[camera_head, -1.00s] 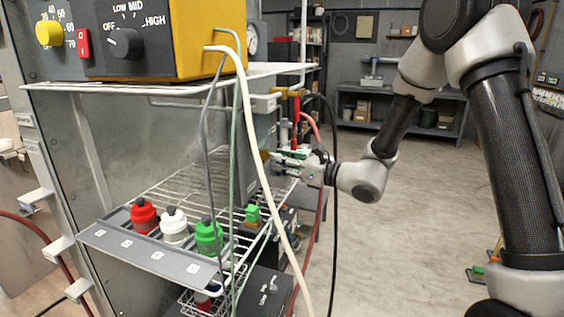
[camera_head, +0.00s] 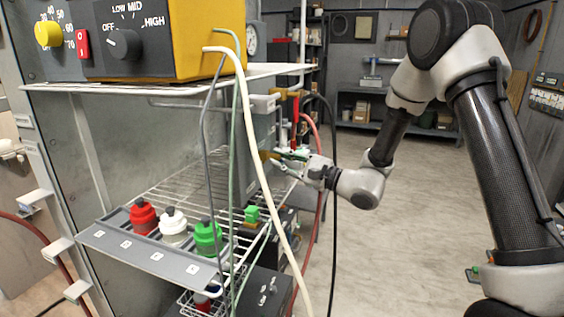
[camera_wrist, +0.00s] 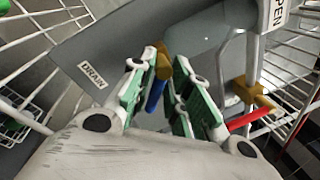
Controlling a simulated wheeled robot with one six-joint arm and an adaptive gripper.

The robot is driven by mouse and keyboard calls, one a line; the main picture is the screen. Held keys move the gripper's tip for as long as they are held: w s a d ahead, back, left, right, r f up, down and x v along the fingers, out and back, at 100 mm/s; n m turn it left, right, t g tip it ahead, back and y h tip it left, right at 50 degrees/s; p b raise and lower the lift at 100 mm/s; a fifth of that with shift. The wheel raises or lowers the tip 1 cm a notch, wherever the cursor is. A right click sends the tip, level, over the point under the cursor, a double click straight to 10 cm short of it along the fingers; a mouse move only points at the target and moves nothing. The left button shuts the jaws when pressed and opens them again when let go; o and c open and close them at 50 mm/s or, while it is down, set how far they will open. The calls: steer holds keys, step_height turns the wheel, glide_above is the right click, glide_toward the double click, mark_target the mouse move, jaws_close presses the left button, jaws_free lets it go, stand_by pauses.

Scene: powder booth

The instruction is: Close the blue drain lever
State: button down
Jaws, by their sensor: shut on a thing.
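The blue drain lever (camera_wrist: 155,95) hangs from a brass valve (camera_wrist: 163,62) in the wrist view, beside a grey panel with a DRAIN label (camera_wrist: 92,77). My gripper (camera_wrist: 166,84) has its green-padded fingers on either side of the lever and is shut on it. In the head view my gripper (camera_head: 286,156) reaches in from the right at the grey box by the rack; the blue lever cannot be made out there. The lever's lower end is partly hidden between the fingers.
A second brass valve (camera_wrist: 248,93) with a red lever (camera_wrist: 248,119) is close on the right. An OPEN label (camera_wrist: 278,14) is above it. White rack wires surround the panel. Hoses, including a cream one (camera_head: 262,170), hang in front. Open floor (camera_head: 420,220) lies right.

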steer(key=shift+w+d+r+n+g+y, duration=0.15)
steer(key=shift+n+g+y, duration=0.15)
steer(key=shift+n, duration=1.35)
steer(key=shift+w+a+r+n+g+y, duration=0.1)
steer(key=shift+n+g+y, duration=0.2)
steer(key=shift+n, duration=1.3)
steer(key=shift+w+d+r+n+g+y, duration=0.15)
steer(key=shift+n+g+y, duration=0.15)
steer(key=shift+n, duration=1.35)
steer(key=shift+s+a, duration=0.1)
steer(key=c, duration=1.5)
jaws_free()
steer(key=v, duration=1.2)
